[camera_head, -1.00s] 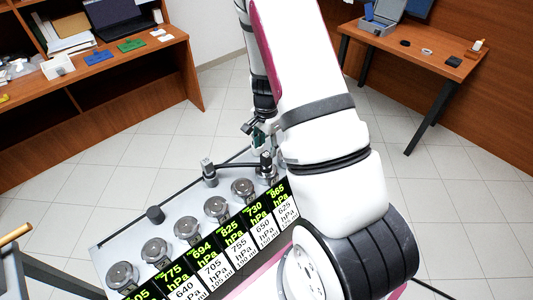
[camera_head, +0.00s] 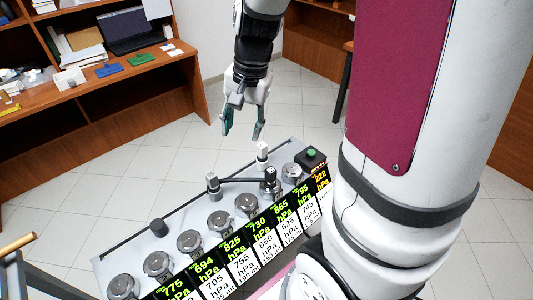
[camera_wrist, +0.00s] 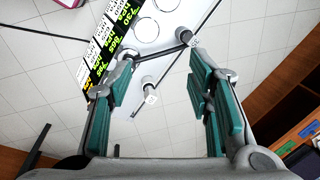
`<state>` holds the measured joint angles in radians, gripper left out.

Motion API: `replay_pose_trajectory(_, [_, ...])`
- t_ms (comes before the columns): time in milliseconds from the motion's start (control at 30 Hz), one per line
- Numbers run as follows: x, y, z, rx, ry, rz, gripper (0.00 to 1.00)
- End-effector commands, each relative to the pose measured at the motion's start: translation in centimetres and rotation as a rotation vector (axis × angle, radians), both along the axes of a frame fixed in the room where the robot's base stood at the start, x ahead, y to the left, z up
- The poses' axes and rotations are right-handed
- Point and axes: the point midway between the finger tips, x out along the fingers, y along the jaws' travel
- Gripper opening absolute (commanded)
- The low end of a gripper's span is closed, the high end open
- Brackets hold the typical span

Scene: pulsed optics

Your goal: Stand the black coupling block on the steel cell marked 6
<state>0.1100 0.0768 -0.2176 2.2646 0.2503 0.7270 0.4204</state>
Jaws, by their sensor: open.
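The black coupling block (camera_head: 270,178) appears as a small dark upright piece on one steel cell of the row, near the right end. The steel cells (camera_head: 247,205) are round, in a row behind the pressure labels; I cannot read a cell number 6. My gripper (camera_head: 243,128) is open and empty, above the far edge of the bench, up and to the left of the block and apart from it. In the wrist view, nothing is between the spread green fingers (camera_wrist: 160,75). I cannot make out the block clearly there.
A black knob (camera_head: 157,228) is at the back left. A box with a green button (camera_head: 312,156) is at the right end. A desk (camera_head: 150,80) stands behind left.

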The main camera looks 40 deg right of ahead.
Motion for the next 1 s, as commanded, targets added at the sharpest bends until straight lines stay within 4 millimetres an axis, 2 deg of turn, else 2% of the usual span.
replay_pose_trajectory(33, [-1.1, 1.2, 1.8, -0.005, -0.029, 0.070, 0.46])
replay_pose_trajectory(100, [-2.8, 2.7, 3.7, -0.019, -0.056, 0.174, 0.46])
replay_pose_trajectory(300, [-8.6, 5.9, 7.9, -0.089, -0.125, 0.463, 0.46])
replay_pose_trajectory(500, [-14.4, 7.5, 9.9, -0.195, -0.175, 0.717, 0.46])
replay_pose_trajectory(600, [-16.5, 7.8, 10.2, -0.243, -0.187, 0.804, 0.46])
replay_pose_trajectory(800, [-18.4, 7.9, 10.2, -0.292, -0.194, 0.885, 0.46])
replay_pose_trajectory(1000, [-18.6, 7.9, 10.2, -0.295, -0.194, 0.892, 0.46])
